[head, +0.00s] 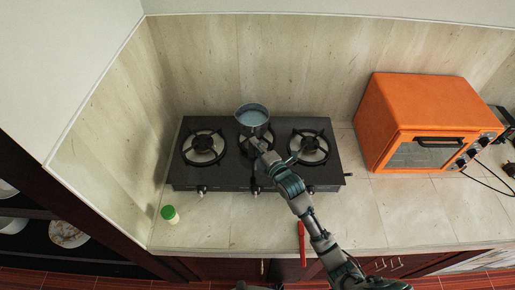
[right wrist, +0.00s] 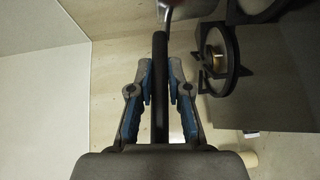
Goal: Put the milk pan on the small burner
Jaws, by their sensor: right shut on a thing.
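The milk pan (head: 252,116) is a small grey metal pan with a pale bluish inside. In the head view it is over the middle burner of the black gas stove (head: 227,183), hiding much of that burner. I cannot tell whether its base touches the grate. My right gripper (head: 258,146) is shut on the pan's dark handle, which runs between the fingers in the right wrist view (right wrist: 160,90). The pan's edge (right wrist: 190,9) shows at the top there. The left burner (head: 203,147) and right burner (head: 309,147) are bare and look larger. My left gripper is out of view.
An orange toaster oven (head: 418,113) stands right of the stove. A green-capped shaker (head: 170,214) stands at the front left of the counter. A red object (head: 302,243) lies by the front edge. Walls close off the back and left.

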